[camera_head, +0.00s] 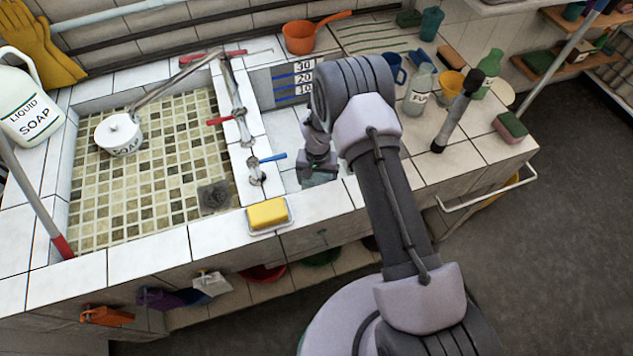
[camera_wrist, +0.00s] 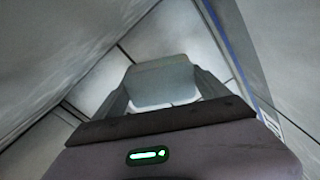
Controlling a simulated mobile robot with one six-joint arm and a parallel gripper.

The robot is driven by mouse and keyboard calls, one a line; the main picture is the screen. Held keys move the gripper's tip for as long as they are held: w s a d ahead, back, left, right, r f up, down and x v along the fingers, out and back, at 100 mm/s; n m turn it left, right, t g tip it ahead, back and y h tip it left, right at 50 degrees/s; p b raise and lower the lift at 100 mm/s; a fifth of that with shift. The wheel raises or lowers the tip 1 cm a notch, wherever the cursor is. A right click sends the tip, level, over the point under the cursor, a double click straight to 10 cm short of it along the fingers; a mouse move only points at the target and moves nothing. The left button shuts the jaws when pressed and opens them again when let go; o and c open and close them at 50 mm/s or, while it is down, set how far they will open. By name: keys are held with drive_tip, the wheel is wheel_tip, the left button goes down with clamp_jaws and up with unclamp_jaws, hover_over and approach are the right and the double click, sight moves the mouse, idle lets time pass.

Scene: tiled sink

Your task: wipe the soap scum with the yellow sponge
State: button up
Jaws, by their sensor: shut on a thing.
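A yellow block (camera_head: 268,213), which looks like the yellow sponge, lies on a white dish (camera_head: 287,222) on the front rim of the sink. My gripper (camera_head: 318,168) is to its right, reaching down into the narrow tiled basin. It is shut on a grey-green block (camera_head: 322,179), which also shows between the fingers in the wrist view (camera_wrist: 163,82). The block looks close to the basin's tiles, but I cannot tell whether it touches. Faint pale smears show on the tiled wall (camera_wrist: 85,50) in the wrist view; I cannot tell if they are soap scum.
The large basin (camera_head: 150,190) holds a white soap pot (camera_head: 118,134). Taps (camera_head: 255,170) stand on the divider left of my gripper. Bottles, a blue mug (camera_head: 394,70) and a black-handled tool (camera_head: 458,110) crowd the right counter. A green-and-pink sponge (camera_head: 511,126) lies at its corner.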

drive_tip(key=shift+r+p, duration=0.5)
drive_tip(key=shift+r, duration=0.85)
